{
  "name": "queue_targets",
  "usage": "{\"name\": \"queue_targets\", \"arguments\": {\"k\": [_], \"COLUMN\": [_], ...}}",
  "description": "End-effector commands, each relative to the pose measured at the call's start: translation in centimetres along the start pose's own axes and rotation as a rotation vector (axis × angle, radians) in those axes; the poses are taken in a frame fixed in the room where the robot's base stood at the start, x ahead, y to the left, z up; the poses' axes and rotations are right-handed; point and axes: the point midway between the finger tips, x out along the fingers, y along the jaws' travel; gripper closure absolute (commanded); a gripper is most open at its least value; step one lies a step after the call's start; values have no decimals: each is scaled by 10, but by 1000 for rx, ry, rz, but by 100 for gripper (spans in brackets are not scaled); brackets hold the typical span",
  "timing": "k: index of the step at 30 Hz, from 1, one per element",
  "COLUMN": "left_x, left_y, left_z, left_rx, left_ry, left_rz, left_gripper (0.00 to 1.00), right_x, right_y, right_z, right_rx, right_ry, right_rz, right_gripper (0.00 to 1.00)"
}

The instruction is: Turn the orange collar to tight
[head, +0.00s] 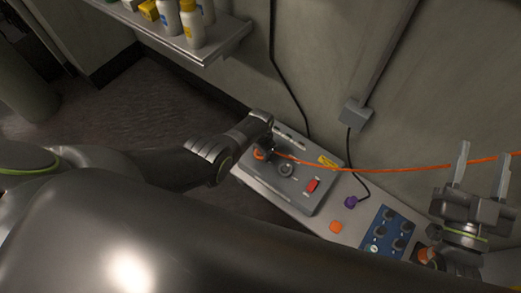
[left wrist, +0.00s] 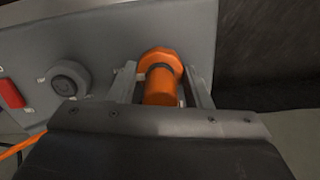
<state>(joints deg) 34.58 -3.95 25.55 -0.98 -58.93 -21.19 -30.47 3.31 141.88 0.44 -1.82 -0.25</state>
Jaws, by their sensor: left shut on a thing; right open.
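The orange collar (left wrist: 160,60) shows in the left wrist view on the edge of a grey panel box, with a dark ring and an orange body (left wrist: 161,88) nearer the camera. My left gripper (left wrist: 160,85) has its fingers on both sides of this orange part and is shut on it. In the head view my left gripper (head: 266,148) is at the far left end of the grey box (head: 305,205), largely covering the collar (head: 259,155). My right gripper (head: 481,175) is open and empty at the right, fingers pointing up. Any tight mark is hidden or too small to read.
The box carries a round dark knob (head: 286,169) and a red switch (head: 312,185). An orange cable (head: 400,168) runs right from the collar area, behind my right gripper. A purple plug (head: 351,202), an orange block (head: 336,227) and a blue knob panel (head: 380,240) are on the bench. A bottle shelf (head: 215,47) is above.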

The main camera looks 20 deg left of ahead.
Motion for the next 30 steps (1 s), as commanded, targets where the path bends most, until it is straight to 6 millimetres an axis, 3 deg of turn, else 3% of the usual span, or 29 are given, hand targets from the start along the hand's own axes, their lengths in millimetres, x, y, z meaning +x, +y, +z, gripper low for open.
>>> {"name": "queue_targets", "arguments": {"k": [8,9,14,25,30], "left_x": [0,0,0,-1,-5], "left_y": [0,0,0,0,0], "left_z": [0,0,0,0,0], "left_rx": [4,4,3,2,2], "left_ry": [0,0,0,0,0], "left_rz": [-1,-1,-1,-1,0], "left_gripper": [78,54,34,34,34], "right_x": [0,0,0,-1,-4], "right_y": [0,0,0,0,1], "right_z": [0,0,0,4,21], "right_rx": [0,0,0,4,19], "right_ry": [-1,-1,0,-21,-124], "right_rz": [0,0,0,2,2], "right_gripper": [50,50,50,50,50]}}
